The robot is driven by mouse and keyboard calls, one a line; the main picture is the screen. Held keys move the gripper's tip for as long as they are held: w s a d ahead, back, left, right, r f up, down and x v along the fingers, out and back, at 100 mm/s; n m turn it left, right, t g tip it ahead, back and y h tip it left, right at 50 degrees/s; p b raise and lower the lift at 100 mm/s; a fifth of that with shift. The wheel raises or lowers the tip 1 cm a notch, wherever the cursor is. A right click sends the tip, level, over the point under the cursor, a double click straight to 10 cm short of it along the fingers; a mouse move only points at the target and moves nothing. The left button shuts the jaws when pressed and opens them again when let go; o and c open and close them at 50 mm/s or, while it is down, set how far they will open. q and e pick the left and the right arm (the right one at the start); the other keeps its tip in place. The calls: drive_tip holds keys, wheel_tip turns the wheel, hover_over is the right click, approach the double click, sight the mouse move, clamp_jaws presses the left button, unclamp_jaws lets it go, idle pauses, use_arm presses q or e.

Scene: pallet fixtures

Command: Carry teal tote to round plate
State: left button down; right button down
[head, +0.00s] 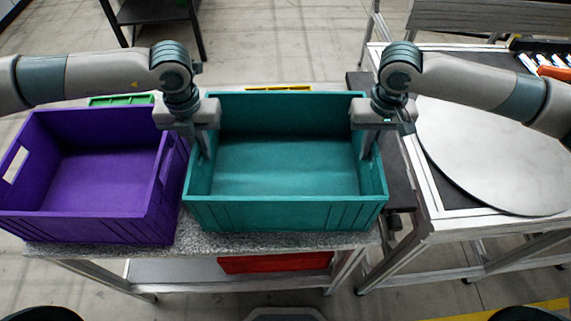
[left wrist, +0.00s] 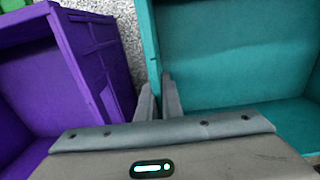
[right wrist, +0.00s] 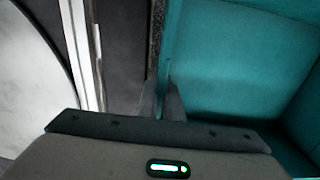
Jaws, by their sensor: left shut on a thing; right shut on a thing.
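The teal tote (head: 285,216) is an open, empty box in the middle of the head view, upright at the grey speckled table. My left gripper (head: 203,150) is shut on its left wall; the wall also shows between the fingers in the left wrist view (left wrist: 158,100). My right gripper (head: 368,148) is shut on its right wall, seen too in the right wrist view (right wrist: 165,95). Whether the tote's base touches the table cannot be told. The round plate (head: 500,160) is a flat, pale grey disc on the workbench at the right, bare where visible, partly behind my right arm.
A purple tote (head: 85,228) stands close to the teal tote's left side. The speckled table (head: 200,240) has a red box (head: 275,263) on its lower shelf. A gap separates this table from the metal-framed right workbench (head: 433,215). Small parts (head: 550,65) lie at its back right.

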use_arm(q)
drive_tip(key=shift+w+a+r, duration=0.1)
drive_tip(key=shift+r, duration=0.1)
use_arm(e)
drive_tip(key=shift+w+r, duration=0.1)
drive_tip(key=shift+r, duration=0.1)
idle(0.4)
